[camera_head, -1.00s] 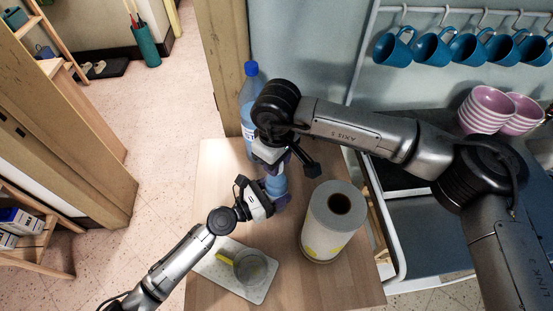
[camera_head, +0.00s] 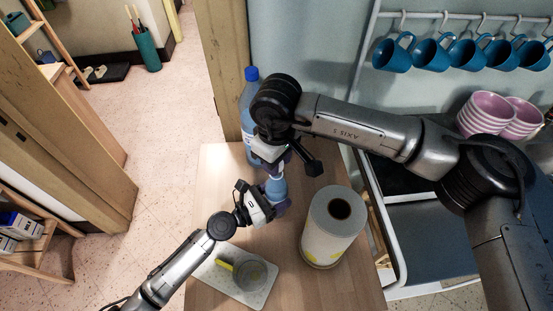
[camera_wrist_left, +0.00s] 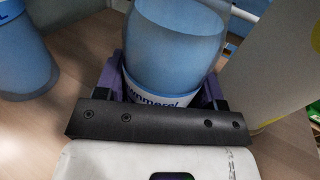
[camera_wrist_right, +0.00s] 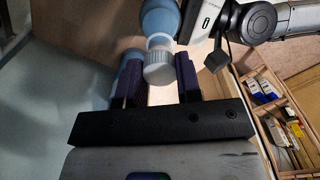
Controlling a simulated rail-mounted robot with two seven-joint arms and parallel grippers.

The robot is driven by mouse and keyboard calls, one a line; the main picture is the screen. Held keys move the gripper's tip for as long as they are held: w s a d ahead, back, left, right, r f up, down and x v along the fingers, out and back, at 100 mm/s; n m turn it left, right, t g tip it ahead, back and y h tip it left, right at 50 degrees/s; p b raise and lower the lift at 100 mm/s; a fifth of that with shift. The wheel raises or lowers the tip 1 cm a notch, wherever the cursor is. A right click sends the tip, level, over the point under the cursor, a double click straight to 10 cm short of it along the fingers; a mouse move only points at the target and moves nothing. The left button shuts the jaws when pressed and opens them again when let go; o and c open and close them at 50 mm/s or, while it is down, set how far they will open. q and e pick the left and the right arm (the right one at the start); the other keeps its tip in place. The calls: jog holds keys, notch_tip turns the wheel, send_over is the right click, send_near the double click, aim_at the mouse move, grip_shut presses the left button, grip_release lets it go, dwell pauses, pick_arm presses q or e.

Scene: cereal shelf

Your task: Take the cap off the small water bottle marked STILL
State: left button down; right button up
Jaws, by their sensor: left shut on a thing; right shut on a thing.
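A small light-blue bottle (camera_head: 276,187) stands on the wooden table, with part of a label in the left wrist view (camera_wrist_left: 165,97); the word STILL is not legible. My left gripper (camera_head: 270,208) is shut around its body from the front. My right gripper (camera_wrist_right: 158,82) is above the bottle, its purple fingers on either side of the whitish cap (camera_wrist_right: 158,68), shut on it. In the right wrist view the pale neck shows between the bottle's shoulder and the cap. I cannot tell whether cap and neck still touch.
A big blue bottle (camera_head: 249,103) with a blue cap stands behind, close to my right wrist. A paper roll (camera_head: 331,230) stands right of the bottle. Mugs (camera_head: 433,52) hang at the back right.

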jog(key=shift+r, duration=0.15)
jog(key=shift+r, duration=1.9)
pick_arm(q)
jog(key=shift+c, duration=0.8)
grip_release()
